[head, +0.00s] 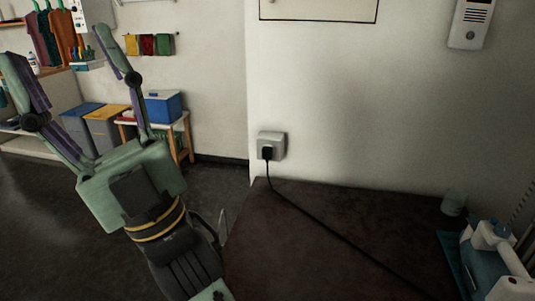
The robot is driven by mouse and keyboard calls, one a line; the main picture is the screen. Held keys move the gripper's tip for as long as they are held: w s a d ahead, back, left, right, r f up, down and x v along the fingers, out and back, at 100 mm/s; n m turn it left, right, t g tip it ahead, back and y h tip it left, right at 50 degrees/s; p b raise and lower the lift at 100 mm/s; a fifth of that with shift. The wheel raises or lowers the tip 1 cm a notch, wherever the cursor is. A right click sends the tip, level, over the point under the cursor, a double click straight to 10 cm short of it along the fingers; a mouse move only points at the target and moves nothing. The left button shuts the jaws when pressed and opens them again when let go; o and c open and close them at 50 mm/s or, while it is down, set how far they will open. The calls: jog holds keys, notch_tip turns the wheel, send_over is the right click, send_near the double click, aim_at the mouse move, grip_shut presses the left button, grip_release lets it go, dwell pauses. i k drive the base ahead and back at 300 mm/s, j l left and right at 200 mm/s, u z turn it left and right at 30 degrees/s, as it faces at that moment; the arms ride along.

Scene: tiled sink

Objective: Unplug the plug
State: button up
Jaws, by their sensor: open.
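A black plug (267,153) sits in a pale grey wall socket (277,139), low on the white wall just above the dark counter. Its black cord (312,215) drops from the plug and runs across the counter toward the lower right. My gripper (64,72) is on the left side of the head view, large and close to the camera. Its two green and purple fingers are spread wide with nothing between them. It is well to the left of the plug and does not touch it.
The dark counter (300,265) is mostly clear except for the cord. A blue and white container (490,262) and a small translucent cup (453,203) stand at its right. An intercom (470,24) is on the wall. Bins and a small wooden table stand behind my gripper.

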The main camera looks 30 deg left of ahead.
aim_at(266, 152)
jog(key=k+j, duration=0.1)
jog(key=j, duration=0.35)
jog(key=k+j, duration=0.15)
jog(key=j, duration=1.55)
jog(key=i+j, duration=0.1)
jog(key=j, duration=0.2)
jog(key=i+j, duration=0.1)
jog(key=j, duration=0.45)
jog(key=i+j, duration=0.25)
jog(key=i, duration=0.3)
